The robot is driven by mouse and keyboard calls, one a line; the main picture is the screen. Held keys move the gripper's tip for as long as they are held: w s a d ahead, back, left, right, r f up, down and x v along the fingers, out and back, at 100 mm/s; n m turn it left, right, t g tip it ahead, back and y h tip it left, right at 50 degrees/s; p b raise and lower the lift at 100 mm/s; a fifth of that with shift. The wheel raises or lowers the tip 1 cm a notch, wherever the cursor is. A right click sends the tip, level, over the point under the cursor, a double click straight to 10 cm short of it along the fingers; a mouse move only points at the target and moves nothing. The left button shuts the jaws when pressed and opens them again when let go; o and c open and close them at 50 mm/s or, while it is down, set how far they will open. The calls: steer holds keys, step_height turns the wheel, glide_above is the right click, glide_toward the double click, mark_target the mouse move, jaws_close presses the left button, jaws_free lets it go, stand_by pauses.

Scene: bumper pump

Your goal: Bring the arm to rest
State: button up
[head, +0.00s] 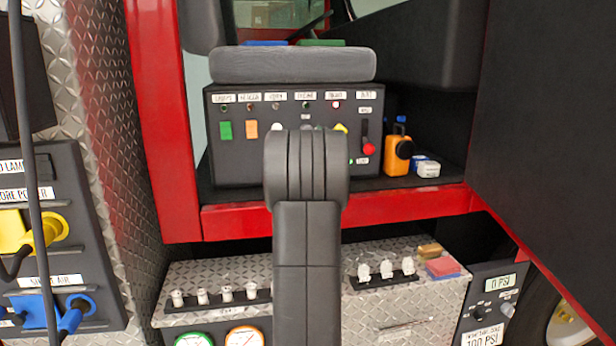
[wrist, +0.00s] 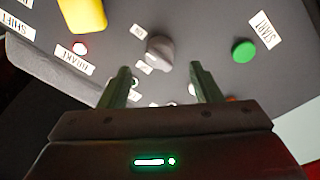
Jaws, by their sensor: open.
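My gripper (wrist: 164,82) shows in the wrist view with its two greenish fingers apart and nothing between them. It faces a dark panel (wrist: 205,30) with a grey knob (wrist: 160,50), a green button (wrist: 243,51), a yellow part (wrist: 82,14) and a lit red lamp (wrist: 80,48). The knob appears just beyond the fingertips; I see no contact, but the gap is hard to judge. In the head view my arm rises through the middle and hides part of the black switch box (head: 235,165). My gripper is hidden there.
A grey seat cushion (head: 290,64) lies above the switch box. An orange device (head: 397,155) stands right of it. The red cab sill (head: 420,205) and diamond-plate pump panel (head: 420,315) lie below. A dark door (head: 550,120) stands at right, a connector panel (head: 85,260) at left.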

steer(key=p+x, duration=0.2)
steer(key=x, duration=0.3)
steer(key=shift+w+r, duration=0.1)
steer(key=shift+w, duration=0.2)
steer(key=shift+w+f+n, duration=0.1)
steer(key=shift+f+n, duration=0.1)
steer(key=shift+n, duration=0.4)
steer(key=n+b, duration=0.1)
steer(key=n, duration=0.1)
steer(key=shift+r+n+y, duration=0.1)
steer(key=shift+n+y, duration=0.2)
steer(key=n, duration=0.3)
steer(key=shift+n, duration=0.4)
steer(key=n, duration=0.5)
steer(key=shift+d+r+g+y, duration=0.1)
steer(key=shift+r+g+y, duration=0.05)
steer(key=shift+g+y, duration=0.2)
steer(key=n, duration=0.4)
steer(key=shift+n+g+b, duration=0.25)
steer(key=shift+n+b, duration=0.05)
steer(key=shift+b, duration=0.05)
steer(key=shift+r, duration=0.1)
